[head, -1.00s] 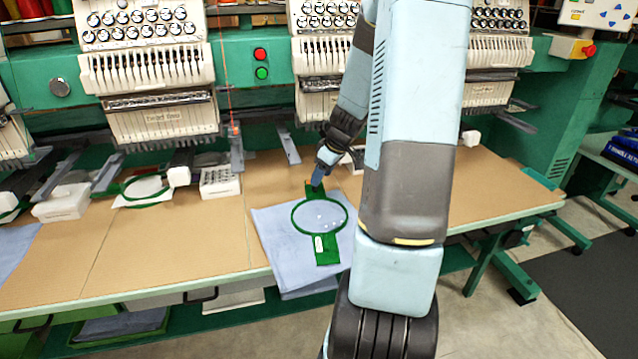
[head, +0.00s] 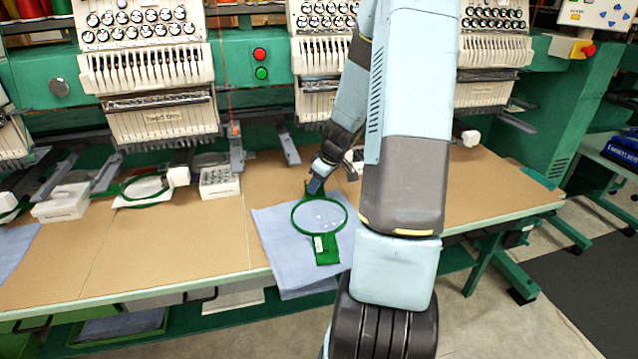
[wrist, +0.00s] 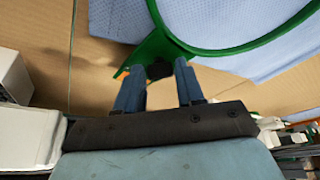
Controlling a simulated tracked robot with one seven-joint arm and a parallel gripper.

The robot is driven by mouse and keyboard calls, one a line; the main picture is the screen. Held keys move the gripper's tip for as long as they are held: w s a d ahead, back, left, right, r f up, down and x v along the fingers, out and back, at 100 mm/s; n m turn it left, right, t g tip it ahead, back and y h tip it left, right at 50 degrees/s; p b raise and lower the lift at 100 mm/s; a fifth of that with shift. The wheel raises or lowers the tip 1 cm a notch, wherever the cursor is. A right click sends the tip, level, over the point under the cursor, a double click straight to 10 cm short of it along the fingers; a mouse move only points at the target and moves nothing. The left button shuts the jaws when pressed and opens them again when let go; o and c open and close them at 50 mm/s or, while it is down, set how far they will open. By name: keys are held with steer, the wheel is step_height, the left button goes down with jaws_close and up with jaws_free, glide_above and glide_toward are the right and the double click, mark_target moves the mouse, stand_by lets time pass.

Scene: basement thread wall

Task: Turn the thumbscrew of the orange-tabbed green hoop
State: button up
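The green hoop (head: 346,221) lies on blue cloth at the table's front, its far end under my gripper (head: 314,188). In the wrist view the green hoop (wrist: 165,40) has a forked end with a dark knob (wrist: 159,70), likely the thumbscrew. My gripper (wrist: 159,68) has its two blue fingers on either side of this knob, with a narrow gap between them. The knob nearly fills the gap at the tips; I cannot tell whether the fingers press on it.
The light blue cloth (head: 275,240) lies under the hoop on the tan table (head: 200,245). A white box of small parts (head: 219,182) and another green hoop (head: 143,203) are to the left. Embroidery heads (head: 160,120) stand behind. Open table lies to the right.

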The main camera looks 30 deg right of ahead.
steer(key=c, duration=0.6)
steer(key=shift+a+m+h, duration=0.2)
steer(key=shift+m+h, duration=0.7)
steer(key=shift+m, duration=1.4)
steer(key=shift+c, duration=0.2)
steer(key=o, duration=1.1)
steer(key=shift+c, duration=0.2)
steer(key=shift+s+r, duration=0.1)
steer(key=v, duration=1.3)
steer(key=shift+s, duration=0.25)
steer(key=shift+r, duration=0.15)
